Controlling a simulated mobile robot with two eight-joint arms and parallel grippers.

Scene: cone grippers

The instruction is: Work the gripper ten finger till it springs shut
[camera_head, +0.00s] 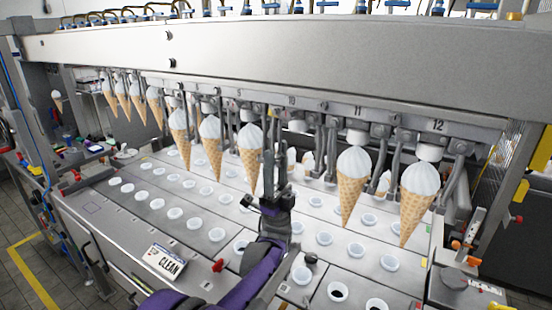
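Station ten, marked by a "10" label (292,102) on the cone machine's grey beam, has no cone hanging in the front row under it. Metal gripper fingers (310,160) hang below this part of the beam. My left gripper (270,170), dark at the end of a purple and black arm, points up at the left one of these fingers. It overlaps that finger in the picture, and I cannot tell whether they touch or whether my jaws are shut. My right gripper is not in view.
Ice-cream-filled cones hang at both sides, the closest at station 11 (352,185) and station 12 (418,200). A cone (250,150) hangs just left of my gripper.

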